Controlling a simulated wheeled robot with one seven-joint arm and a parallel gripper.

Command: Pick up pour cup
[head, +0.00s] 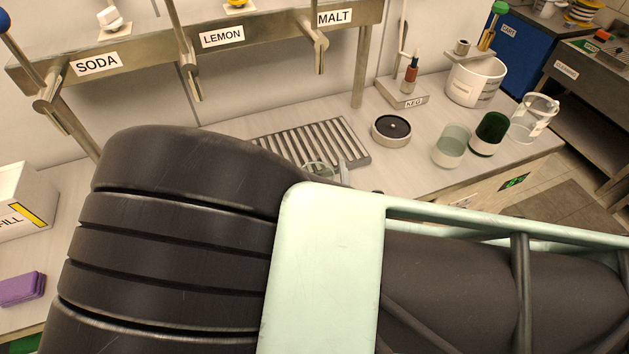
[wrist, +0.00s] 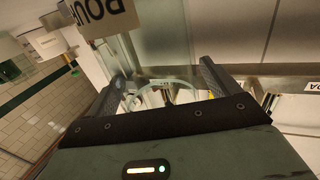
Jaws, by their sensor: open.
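In the wrist view my gripper (wrist: 163,80) is open, with one dark finger on each side. A clear, see-through vessel with a curved rim (wrist: 165,82) shows between and beyond the fingers. I cannot tell whether either finger touches it. A white label (wrist: 103,14) reading "POU", cut off by the picture edge, shows above the left finger and appears to belong to this clear vessel. In the head view a small clear rim (head: 318,167) shows over the drip grate, just past my arm, which hides most of it and my gripper.
The slatted drip grate (head: 345,145) lies on the counter under the tap rail (head: 260,38). A round black-topped puck (head: 391,129), two green glasses (head: 452,147) (head: 490,134), a clear jug (head: 534,118) and a white bucket (head: 475,82) stand to the right. A purple sponge (head: 22,289) lies left.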

